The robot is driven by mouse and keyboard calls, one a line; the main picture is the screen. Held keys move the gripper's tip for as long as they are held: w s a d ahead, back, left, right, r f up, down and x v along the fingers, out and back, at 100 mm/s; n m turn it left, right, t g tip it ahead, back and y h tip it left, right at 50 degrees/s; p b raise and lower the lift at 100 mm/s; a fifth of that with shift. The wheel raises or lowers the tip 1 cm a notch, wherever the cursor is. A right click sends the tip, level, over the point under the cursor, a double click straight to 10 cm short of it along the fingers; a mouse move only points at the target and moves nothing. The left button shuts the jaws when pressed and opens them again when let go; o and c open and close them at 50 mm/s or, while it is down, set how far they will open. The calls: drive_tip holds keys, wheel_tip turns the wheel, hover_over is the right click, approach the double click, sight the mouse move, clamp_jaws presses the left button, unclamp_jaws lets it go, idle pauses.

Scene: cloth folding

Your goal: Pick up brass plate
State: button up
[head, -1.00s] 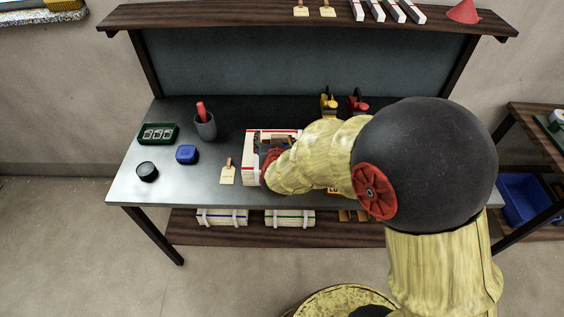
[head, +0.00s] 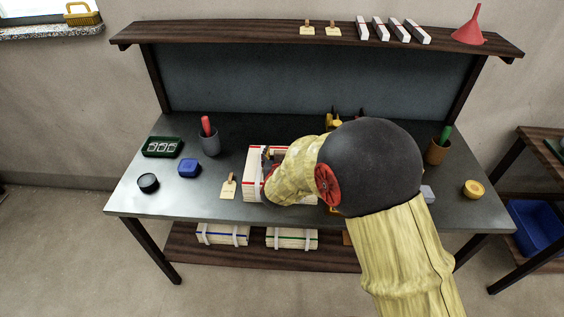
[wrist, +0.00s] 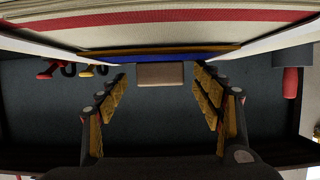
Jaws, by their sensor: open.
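My gripper (wrist: 159,82) is open, its two ribbed yellow fingers apart in the wrist view. A tan, flat-faced piece (wrist: 160,72) shows between the fingertips; I cannot tell whether they touch it. A thin brass-coloured strip (wrist: 205,49) runs across behind it, above a blue band. I cannot tell for sure which of these is the brass plate. In the head view my gripper (head: 268,168) is at a white box with red stripes (head: 252,165) on the workbench; my arm hides most of the box and whatever is there.
Left of the box on the bench (head: 190,205) are a tan scraper (head: 229,187), a grey cup (head: 210,144), a blue case (head: 189,168), a black round tin (head: 148,183) and a green tray (head: 162,147). A brown cup (head: 437,152) and yellow tin (head: 473,189) stand right. A shelf (head: 250,32) overhangs the back.

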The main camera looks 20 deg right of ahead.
drive_tip(key=c, duration=0.4)
drive_tip(key=c, duration=1.1)
drive_tip(key=shift+r, duration=0.1)
